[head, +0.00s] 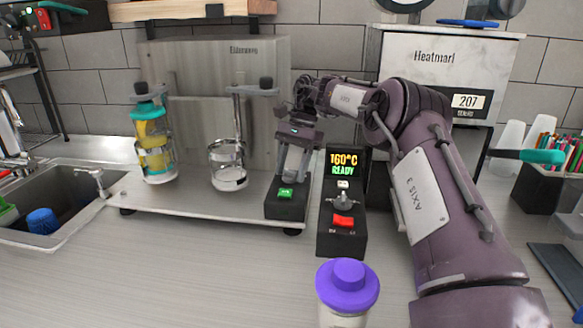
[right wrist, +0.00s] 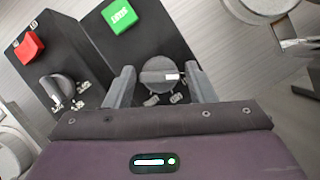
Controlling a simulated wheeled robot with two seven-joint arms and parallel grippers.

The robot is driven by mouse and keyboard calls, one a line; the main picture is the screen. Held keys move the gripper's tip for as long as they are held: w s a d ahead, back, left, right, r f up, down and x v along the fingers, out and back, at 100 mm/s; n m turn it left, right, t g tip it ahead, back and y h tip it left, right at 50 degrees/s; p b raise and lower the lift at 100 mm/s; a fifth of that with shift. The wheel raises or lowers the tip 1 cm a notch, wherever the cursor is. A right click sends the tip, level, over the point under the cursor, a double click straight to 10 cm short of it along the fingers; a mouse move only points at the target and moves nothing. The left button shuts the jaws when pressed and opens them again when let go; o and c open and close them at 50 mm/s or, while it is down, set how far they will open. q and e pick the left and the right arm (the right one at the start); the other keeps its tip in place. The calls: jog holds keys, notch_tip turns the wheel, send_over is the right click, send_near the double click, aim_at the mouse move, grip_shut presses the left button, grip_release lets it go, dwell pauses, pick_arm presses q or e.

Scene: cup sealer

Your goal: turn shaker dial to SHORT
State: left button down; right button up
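The shaker machine (head: 215,95) has a steel back panel, and its black control box (head: 286,208) carries a green button (head: 286,192). The same green button (right wrist: 119,14) shows in the right wrist view. The shaker dial (right wrist: 160,76) is a round grey knob with a white mark pointing right in the right wrist view; small labels beside it are too blurred to read. My right gripper (head: 291,174) points down over the box. In the right wrist view its open fingers (right wrist: 159,71) stand on either side of the dial, with small gaps. My left gripper is out of view.
A black unit (head: 341,246) with a "160°C READY" display, a knob and a red button (head: 343,221) stands right beside the box. A purple-lidded cup (head: 347,284) stands in front. A teal-lidded shaker (head: 152,143) and a clear cup (head: 229,168) are left.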

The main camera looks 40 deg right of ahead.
jog(key=shift+o, duration=0.8)
jog(key=p+v, duration=0.1)
jog(key=v, duration=0.5)
jog(key=shift+w+d+r, duration=0.1)
jog(key=shift+v, duration=0.75)
